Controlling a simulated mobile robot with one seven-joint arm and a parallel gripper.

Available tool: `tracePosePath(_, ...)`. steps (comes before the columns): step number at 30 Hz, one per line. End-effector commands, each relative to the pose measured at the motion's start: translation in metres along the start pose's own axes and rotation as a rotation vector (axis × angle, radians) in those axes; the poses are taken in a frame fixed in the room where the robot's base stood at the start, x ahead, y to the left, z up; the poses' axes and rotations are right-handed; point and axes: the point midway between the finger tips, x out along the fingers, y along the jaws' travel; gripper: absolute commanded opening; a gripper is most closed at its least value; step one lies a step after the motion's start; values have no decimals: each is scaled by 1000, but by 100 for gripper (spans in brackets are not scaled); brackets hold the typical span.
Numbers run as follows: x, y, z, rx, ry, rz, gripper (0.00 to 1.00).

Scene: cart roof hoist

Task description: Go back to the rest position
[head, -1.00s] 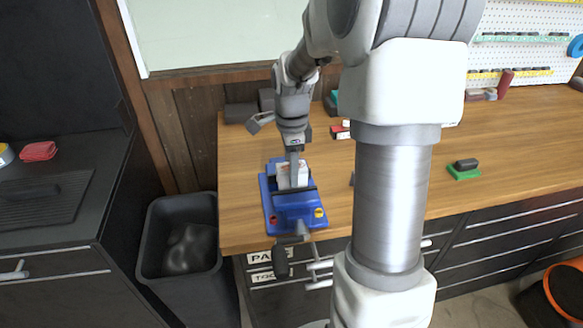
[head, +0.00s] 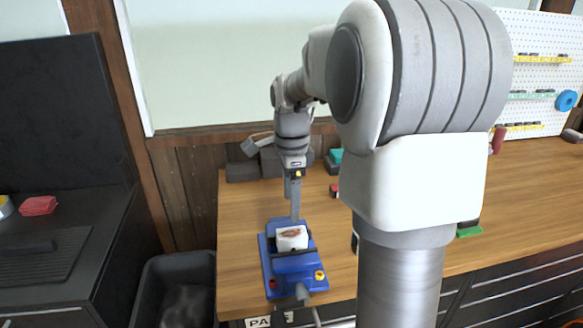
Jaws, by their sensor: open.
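My gripper (head: 295,210) points down just above a blue vise (head: 295,272) on the workbench. Its fingers show nearly edge-on, and it is open with nothing seen between them. A white block (head: 292,238) with a reddish-brown mark on its top sits in the vise jaws, just below my fingertips. A small gap seems to lie between fingertips and block, though the exact distance is hard to tell. My arm hides part of the bench to the right of the vise.
The wooden workbench (head: 240,215) has dark blocks (head: 243,171) and a teal item (head: 335,157) at its back. A black bin (head: 170,285) stands at its left end. A pegboard (head: 535,60) hangs at the right. A green-based item (head: 469,229) lies beside my arm.

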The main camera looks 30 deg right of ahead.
Motion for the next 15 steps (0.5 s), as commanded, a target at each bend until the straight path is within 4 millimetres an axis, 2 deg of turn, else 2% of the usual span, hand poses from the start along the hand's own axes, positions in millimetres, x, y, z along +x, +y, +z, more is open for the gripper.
tracePosePath(1,-15,-1,0,-1,1,-6,85)
tracePosePath(6,-51,-1,0,-1,1,-5,85)
tracePosePath(10,-69,-1,0,-1,0,-3,85)
tracePosePath(15,-80,0,0,0,0,-1,85)
